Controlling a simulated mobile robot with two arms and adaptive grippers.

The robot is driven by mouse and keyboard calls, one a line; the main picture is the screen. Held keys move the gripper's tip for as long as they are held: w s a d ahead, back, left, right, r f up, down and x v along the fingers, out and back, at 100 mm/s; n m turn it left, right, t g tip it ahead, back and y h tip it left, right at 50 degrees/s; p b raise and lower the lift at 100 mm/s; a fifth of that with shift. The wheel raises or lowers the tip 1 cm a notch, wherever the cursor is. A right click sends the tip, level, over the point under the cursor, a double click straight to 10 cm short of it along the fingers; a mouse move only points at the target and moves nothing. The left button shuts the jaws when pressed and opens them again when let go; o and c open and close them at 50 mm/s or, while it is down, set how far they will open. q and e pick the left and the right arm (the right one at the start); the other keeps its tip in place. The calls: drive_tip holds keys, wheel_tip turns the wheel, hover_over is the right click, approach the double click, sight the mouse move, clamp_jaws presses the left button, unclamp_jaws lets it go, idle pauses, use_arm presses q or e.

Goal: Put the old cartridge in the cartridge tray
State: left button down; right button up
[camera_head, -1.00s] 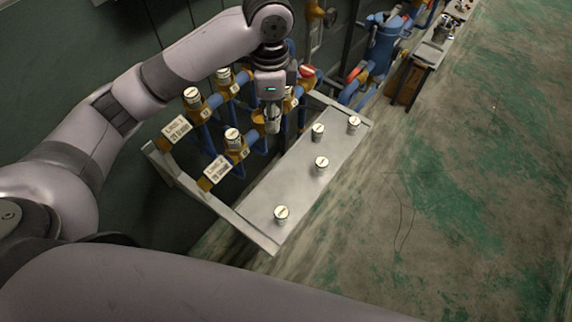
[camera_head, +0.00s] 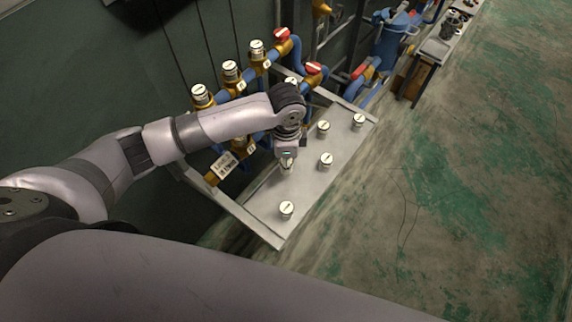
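The cartridge tray (camera_head: 258,205) is a long grey metal tray in front of the pipework. Several silvery cartridges with pale, slotted tops stand upright on it, one near its front end (camera_head: 287,209), one near the middle (camera_head: 326,160) and two towards the far end (camera_head: 323,127). My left gripper (camera_head: 287,163) points down over the tray's pipe-side half, left of the middle cartridge. Something pale shows at its fingertips, but it is too small to tell whether it is a cartridge or the fingers. My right gripper is out of view.
Blue pipes with brass fittings run along the wall behind the tray. Cartridges stand in the upper row (camera_head: 231,70), with red-capped valves (camera_head: 313,68) farther right. My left forearm hides part of the lower row. The green-stained floor (camera_head: 450,200) at right is clear.

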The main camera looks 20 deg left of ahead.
use_arm(q)
wheel_tip(320, 180, down, 3)
drive_tip(key=shift+f, duration=0.2)
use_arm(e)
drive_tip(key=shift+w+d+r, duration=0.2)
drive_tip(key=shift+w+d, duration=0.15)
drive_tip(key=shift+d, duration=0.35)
use_arm(q)
drive_tip(key=shift+f, duration=0.1)
drive_tip(key=c, duration=1.2)
unclamp_jaws()
wheel_tip(320, 180, up, 12)
drive_tip(key=shift+r+b, duration=0.1)
drive_tip(key=shift+b, duration=0.4)
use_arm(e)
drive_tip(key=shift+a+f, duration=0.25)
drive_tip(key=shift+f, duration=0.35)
